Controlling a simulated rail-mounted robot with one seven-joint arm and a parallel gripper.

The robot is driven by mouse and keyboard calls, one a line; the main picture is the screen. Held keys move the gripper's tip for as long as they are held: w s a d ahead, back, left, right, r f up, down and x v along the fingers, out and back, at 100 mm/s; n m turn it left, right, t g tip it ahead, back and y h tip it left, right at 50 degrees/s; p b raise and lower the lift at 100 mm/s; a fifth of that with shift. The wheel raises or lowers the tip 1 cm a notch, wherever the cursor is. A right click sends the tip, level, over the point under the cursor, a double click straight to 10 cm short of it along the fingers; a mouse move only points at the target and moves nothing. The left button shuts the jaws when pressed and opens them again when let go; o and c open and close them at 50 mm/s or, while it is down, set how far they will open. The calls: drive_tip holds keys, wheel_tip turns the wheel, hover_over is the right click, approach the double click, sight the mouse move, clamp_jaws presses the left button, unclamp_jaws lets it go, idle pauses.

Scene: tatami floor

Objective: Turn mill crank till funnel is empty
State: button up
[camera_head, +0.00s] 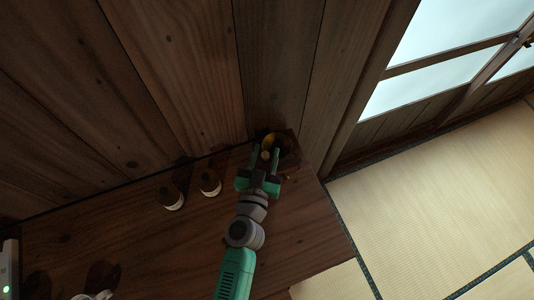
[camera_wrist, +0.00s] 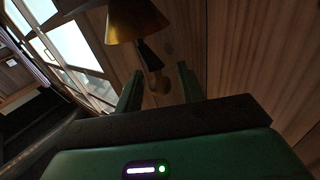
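The mill (camera_head: 288,152) stands at the far right corner of the wooden counter, against the plank wall. Its brass funnel (camera_head: 270,138) also shows in the wrist view (camera_wrist: 137,22); whether anything is in it cannot be seen. A dark crank arm (camera_wrist: 150,52) ends in a rounded wooden knob (camera_wrist: 158,84). My gripper (camera_head: 265,157) is at the mill, its two green fingers open and apart. In the wrist view my gripper (camera_wrist: 159,76) has the knob in line between the fingers, with gaps on both sides. Depth to the knob is hard to tell.
Two dark jars with pale bases, one (camera_head: 209,183) and another (camera_head: 171,197), stand on the counter (camera_head: 130,235) left of my gripper. White objects (camera_head: 95,295) sit at the bottom left. Tatami floor (camera_head: 430,200) and a window (camera_head: 445,45) lie to the right.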

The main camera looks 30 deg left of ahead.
drive_tip(key=b+v, duration=0.1)
drive_tip(key=v, duration=0.6)
drive_tip(key=shift+s+d, duration=0.15)
drive_tip(key=shift+s, duration=0.25)
drive_tip(key=shift+c, duration=0.2)
